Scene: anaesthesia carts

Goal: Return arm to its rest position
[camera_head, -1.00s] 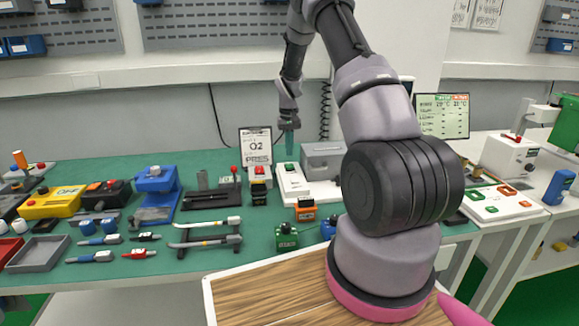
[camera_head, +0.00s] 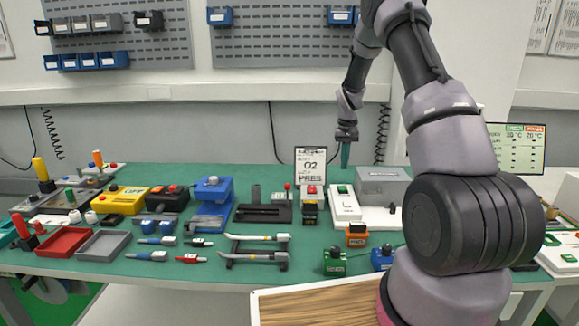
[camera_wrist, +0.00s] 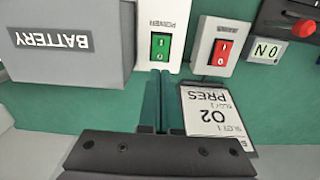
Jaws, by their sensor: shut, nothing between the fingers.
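My gripper (camera_head: 345,157) hangs from my raised arm above the back of the green table, pointing down. Its teal fingers are together with nothing between them. In the head view it is just right of the O2 PRES sign (camera_head: 310,165) and above the white box with the green switch (camera_head: 344,202). In the wrist view the closed fingers (camera_wrist: 160,102) point toward the green POWER switch box (camera_wrist: 162,38), with the O2 PRES sign (camera_wrist: 214,118) to their right. Whether the fingers touch anything there cannot be told.
A grey BATTERY box (camera_head: 383,185) stands right of the switch box. A red-switch box (camera_head: 311,192) stands below the sign. Two handled tools on a black rack (camera_head: 257,247), trays and coloured devices cover the table's left. A wooden board (camera_head: 320,306) lies in front.

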